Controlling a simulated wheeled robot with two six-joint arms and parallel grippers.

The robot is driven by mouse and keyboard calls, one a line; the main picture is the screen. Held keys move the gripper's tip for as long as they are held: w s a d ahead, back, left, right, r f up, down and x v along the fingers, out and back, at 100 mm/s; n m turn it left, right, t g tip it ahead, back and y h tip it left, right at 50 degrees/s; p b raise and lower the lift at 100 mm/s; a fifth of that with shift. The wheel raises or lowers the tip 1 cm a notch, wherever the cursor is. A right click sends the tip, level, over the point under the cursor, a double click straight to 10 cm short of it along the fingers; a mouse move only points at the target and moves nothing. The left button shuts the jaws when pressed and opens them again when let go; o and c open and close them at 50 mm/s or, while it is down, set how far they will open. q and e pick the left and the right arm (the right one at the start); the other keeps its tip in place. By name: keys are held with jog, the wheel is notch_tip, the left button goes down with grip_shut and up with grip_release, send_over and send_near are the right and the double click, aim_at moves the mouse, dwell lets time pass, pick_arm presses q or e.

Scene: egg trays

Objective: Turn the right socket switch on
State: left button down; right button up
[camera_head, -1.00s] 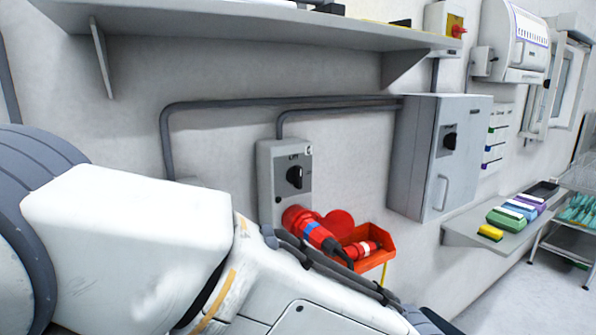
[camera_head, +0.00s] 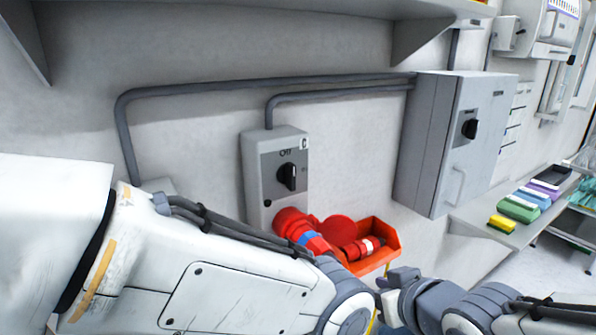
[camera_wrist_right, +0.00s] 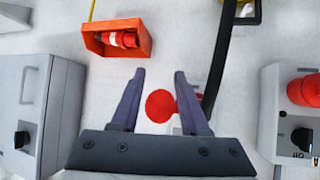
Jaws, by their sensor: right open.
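The right socket box (camera_head: 276,170) is a grey unit on the wall with a black rotary switch (camera_head: 288,177), seen upright beside "OFF" lettering. A red plug (camera_head: 300,228) sits in its socket, with the round red lid (camera_head: 338,230) to the right. My right gripper (camera_head: 393,284) is at the lower right of this box, apart from the switch. In the right wrist view it is open and empty (camera_wrist_right: 159,72), with the red lid (camera_wrist_right: 160,105) showing between its fingers. My left gripper is out of view.
An orange bin (camera_head: 397,241) holding a red plug hangs below right of the box. A grey cabinet (camera_head: 455,145) juts out farther right, past bare wall. My left arm crosses the lower left, hiding most of another box.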

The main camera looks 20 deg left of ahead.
jog(key=w+a+r+t+y, duration=0.2)
jog(key=a+r+y, duration=0.1)
jog(key=r, duration=0.4)
jog(key=n+y+p, duration=0.1)
jog(key=n+y, duration=0.2)
jog(key=y, duration=0.2)
send_near(294, 177)
jog(key=shift+v, duration=0.9)
jog(key=p+x, duration=0.3)
jog(key=p, duration=0.2)
jog(key=shift+a+r, duration=0.1)
jog(key=shift+r, duration=0.1)
jog(key=p+x, duration=0.2)
jog(key=x, duration=0.3)
jog(key=shift+w+a+f, duration=0.1)
jog(key=shift+w+a, duration=0.15)
jog(key=shift+a, duration=0.05)
jog(key=shift+w+a+f, duration=0.1)
jog(key=shift+w+a, duration=0.35)
jog(key=shift+a, duration=0.1)
jog(key=shift+c, duration=0.3)
grip_shut()
